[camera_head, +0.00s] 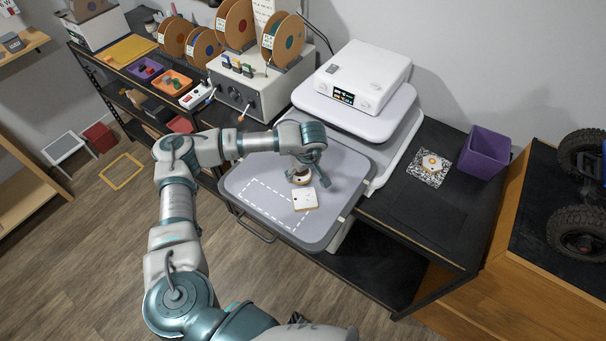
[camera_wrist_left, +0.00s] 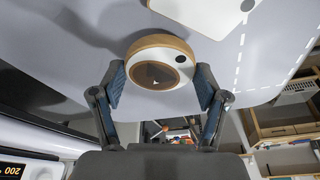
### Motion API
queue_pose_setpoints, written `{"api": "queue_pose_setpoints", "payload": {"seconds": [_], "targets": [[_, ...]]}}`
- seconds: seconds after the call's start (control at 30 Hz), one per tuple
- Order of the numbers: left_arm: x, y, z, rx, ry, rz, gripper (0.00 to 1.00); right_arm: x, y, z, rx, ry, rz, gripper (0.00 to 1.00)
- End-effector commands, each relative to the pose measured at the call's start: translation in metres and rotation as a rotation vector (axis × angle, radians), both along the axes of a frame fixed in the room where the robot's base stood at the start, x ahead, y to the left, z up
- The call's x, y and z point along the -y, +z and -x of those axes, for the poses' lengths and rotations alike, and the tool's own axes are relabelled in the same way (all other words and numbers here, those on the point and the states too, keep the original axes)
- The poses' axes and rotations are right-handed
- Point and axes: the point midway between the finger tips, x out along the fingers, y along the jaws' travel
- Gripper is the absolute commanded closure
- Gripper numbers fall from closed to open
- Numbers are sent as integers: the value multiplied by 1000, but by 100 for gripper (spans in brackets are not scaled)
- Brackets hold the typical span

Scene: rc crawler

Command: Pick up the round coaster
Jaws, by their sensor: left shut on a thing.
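The round coaster (camera_head: 299,180) has a white face, a wood-coloured rim and a dark round mark. It is at the grey tray's (camera_head: 344,165) middle, partly hidden by my left gripper (camera_head: 308,170) in the head view. In the left wrist view the coaster (camera_wrist_left: 159,44) sits between the two fingers of my left gripper (camera_wrist_left: 160,80), which is shut on it. I cannot tell whether the coaster still touches the tray. My right gripper is not in view.
A white square coaster (camera_head: 305,199) lies close by on the tray, near a dashed white outline. A white machine (camera_head: 360,75) stands behind. A purple bin (camera_head: 484,152) and a patterned card (camera_head: 431,169) are on the dark bench to the right. Spools (camera_head: 237,24) stand at back left.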

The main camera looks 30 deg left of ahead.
Motion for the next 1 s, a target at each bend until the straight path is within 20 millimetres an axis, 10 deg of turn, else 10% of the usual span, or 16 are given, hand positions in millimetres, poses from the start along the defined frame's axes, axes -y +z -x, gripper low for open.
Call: {"api": "queue_pose_setpoints", "payload": {"seconds": [1.0], "targets": [[115,37,112,2,-3,-1,60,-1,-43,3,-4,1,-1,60]]}}
